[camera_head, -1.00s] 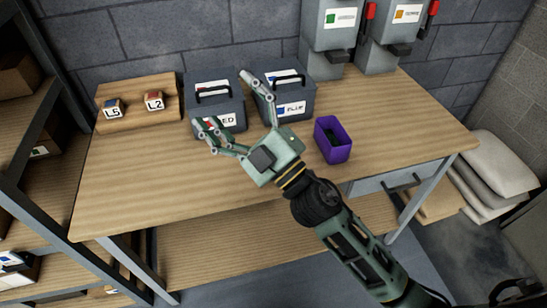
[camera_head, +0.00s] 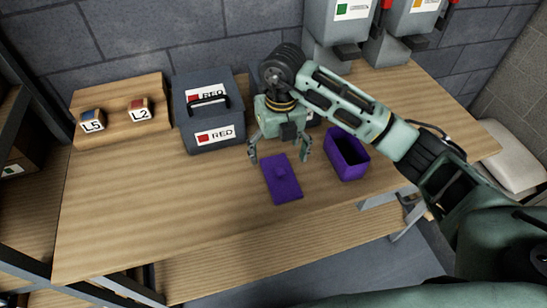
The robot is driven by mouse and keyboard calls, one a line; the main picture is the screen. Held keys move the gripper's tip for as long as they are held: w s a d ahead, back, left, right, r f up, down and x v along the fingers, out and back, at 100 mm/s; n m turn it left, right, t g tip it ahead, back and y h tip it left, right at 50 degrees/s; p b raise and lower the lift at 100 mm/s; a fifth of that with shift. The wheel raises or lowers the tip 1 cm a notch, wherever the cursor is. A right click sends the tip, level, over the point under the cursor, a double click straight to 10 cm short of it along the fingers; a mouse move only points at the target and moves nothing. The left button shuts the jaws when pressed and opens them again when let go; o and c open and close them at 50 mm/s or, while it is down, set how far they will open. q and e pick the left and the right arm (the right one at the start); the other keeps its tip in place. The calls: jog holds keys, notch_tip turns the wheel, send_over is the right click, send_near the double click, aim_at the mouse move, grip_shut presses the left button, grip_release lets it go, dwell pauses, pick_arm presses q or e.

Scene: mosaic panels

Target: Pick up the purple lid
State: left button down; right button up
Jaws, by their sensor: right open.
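The purple lid (camera_head: 284,188) lies flat on the wooden table, with a small knob on its top. My right gripper (camera_head: 280,157) is open and points down at the lid's far end. One finger is to the left and one to the right of the lid, and nothing is held between them. I cannot tell how high the fingertips are above the table. An open purple box (camera_head: 352,171) stands just right of the gripper; its inside is dark. My left gripper is not in view.
A grey case labelled RED (camera_head: 213,110) stands behind left. My right arm mostly hides another dark case. Blocks L5 (camera_head: 92,121) and L2 (camera_head: 139,110) sit on a wooden rack (camera_head: 116,92). Dispensers (camera_head: 338,27) stand at the back right. The front left of the table (camera_head: 150,215) is clear.

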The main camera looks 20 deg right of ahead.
aim_at(278, 166)
jog(key=shift+w+d+f, duration=0.1)
jog(key=shift+w+d, duration=0.2)
jog(key=shift+d, duration=0.2)
jog(key=shift+s+f+h, duration=0.2)
jog(key=shift+s+h, duration=0.05)
jog(key=shift+h, duration=0.05)
jog(key=shift+s+a+f+p, duration=0.1)
jog(key=shift+s+f+p, duration=0.4)
jog(key=shift+f+p, duration=0.15)
jog(key=shift+w+a+f+p, duration=0.1)
jog(key=shift+w+f+p, duration=0.2)
jog(key=shift+f, duration=0.3)
jog(key=shift+w+a+f+p, duration=0.1)
jog(key=shift+w+f+p, duration=0.1)
jog(key=shift+f+p, duration=0.3)
jog(key=shift+w+f, duration=0.25)
jog(key=shift+f, duration=1)
jog(key=shift+s+f, duration=0.1)
jog(key=shift+f, duration=0.1)
jog(key=c, duration=0.7)
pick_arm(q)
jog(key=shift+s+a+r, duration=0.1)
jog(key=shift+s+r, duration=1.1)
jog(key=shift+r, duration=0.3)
pick_arm(e)
jog(key=c, duration=0.3)
